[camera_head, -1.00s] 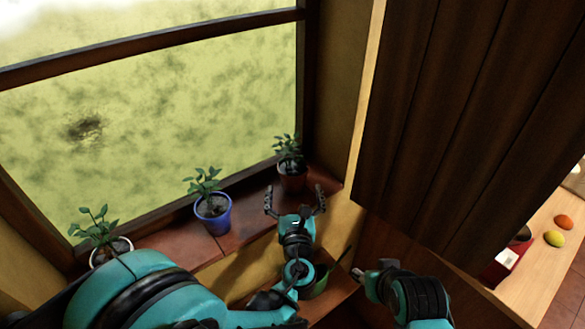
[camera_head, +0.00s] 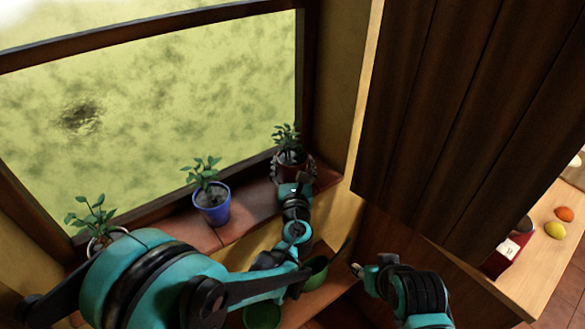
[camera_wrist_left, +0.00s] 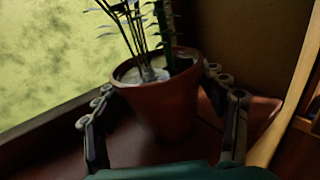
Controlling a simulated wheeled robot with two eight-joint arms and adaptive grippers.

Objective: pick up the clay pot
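The clay pot (camera_head: 291,160) is a reddish-brown pot with a leafy green plant, upright at the right end of the window sill. It also shows in the left wrist view (camera_wrist_left: 165,106). My left gripper (camera_head: 293,168) is at the pot, with one finger on each side of it. In the left wrist view my left gripper (camera_wrist_left: 158,80) has its fingers spread, the tips close beside the pot's upper wall; whether they touch is unclear. My right gripper (camera_head: 360,269) is low at the right, away from the sill and partly hidden by its own arm.
A blue pot (camera_head: 213,212) and a white pot (camera_head: 101,243) with plants stand farther left on the sill (camera_head: 247,213). Green bowls (camera_head: 317,272) sit on a lower shelf. A dark wooden panel (camera_head: 455,120) rises at the right, beside a counter (camera_head: 545,260).

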